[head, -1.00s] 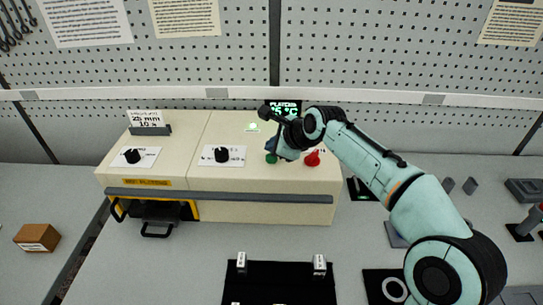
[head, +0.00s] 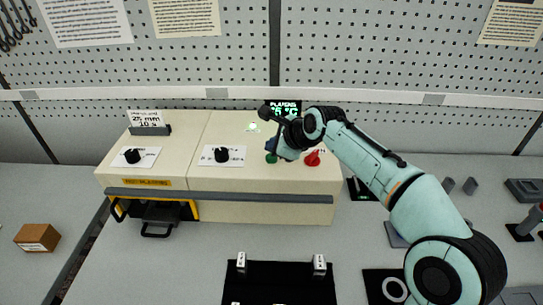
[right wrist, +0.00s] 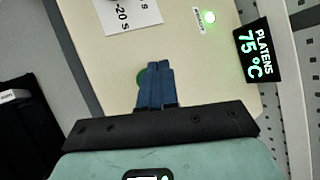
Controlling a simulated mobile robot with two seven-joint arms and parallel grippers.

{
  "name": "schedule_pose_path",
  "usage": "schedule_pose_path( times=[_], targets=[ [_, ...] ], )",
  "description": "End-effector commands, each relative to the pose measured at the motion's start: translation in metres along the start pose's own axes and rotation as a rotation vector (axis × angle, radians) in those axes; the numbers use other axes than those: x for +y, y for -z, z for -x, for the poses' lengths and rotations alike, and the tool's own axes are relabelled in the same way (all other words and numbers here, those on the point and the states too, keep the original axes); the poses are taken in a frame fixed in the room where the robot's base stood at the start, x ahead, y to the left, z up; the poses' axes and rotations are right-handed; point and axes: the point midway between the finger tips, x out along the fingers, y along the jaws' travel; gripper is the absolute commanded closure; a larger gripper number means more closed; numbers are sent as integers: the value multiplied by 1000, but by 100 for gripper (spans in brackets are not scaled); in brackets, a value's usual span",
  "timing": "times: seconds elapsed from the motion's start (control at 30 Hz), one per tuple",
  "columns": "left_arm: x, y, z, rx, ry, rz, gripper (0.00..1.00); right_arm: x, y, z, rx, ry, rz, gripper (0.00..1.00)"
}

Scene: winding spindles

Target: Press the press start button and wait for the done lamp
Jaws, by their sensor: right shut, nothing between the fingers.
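The press (head: 262,206) is a cream box on the bench. Its green start button (head: 271,158) is on the top, left of a red knob (head: 312,158). My right gripper (head: 274,152) is shut and empty, its fingertips at the green button. In the right wrist view the blue fingers (right wrist: 155,75) overlap the green button (right wrist: 141,77) and hide most of it; I cannot tell how far it is pressed. A small lamp (head: 252,126) glows green on the press top, and also in the right wrist view (right wrist: 209,17). My left gripper is not in view.
A display (right wrist: 256,50) reads platens 75 °C. Two black dials, the left one (head: 132,156) and the right one (head: 222,155), sit on the press top. A brown box (head: 37,237) lies at left. A black fixture (head: 280,280) is in front. Bare bench lies between.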

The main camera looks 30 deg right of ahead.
Motion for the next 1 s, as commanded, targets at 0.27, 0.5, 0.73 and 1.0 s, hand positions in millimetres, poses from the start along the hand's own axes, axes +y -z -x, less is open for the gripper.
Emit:
schedule_pose_path(
  times=[0.27,0.5,0.73,1.0],
  targets=[
    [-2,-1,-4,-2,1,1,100,5,4,-6,0,-1,0,100],
    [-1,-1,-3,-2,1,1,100,4,4,-6,0,0,0,100],
    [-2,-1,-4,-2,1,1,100,5,5,-7,0,0,0,100],
    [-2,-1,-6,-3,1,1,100,7,6,-9,0,-1,0,100]
  ],
)
